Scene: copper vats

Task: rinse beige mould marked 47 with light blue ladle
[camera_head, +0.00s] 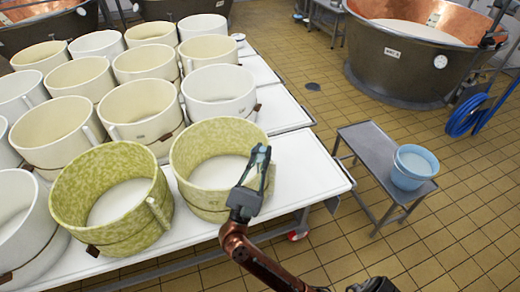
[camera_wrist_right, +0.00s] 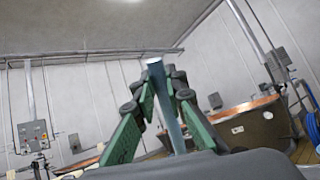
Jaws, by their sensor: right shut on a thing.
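My right gripper (camera_head: 258,166) is over the right side of the front-right green-mottled mould (camera_head: 213,200). In the right wrist view, its green-padded fingers (camera_wrist_right: 165,98) are shut on a light blue ladle handle (camera_wrist_right: 169,115). The ladle's bowl cannot be made out in either view. Several beige moulds stand in rows on the table, among them one at the right (camera_head: 140,112), one farther back (camera_head: 208,52) and one at the left (camera_head: 55,138). Their tags are too small to read, so I cannot tell which is marked 47. My left gripper is out of view.
The white table (camera_head: 310,172) is packed with moulds, with bare top along its right edge. A grey bench (camera_head: 372,147) holds a light blue bucket (camera_head: 412,168) at the right. A copper vat (camera_head: 395,68) and a coiled blue hose (camera_head: 466,116) stand beyond. Tiled floor lies between.

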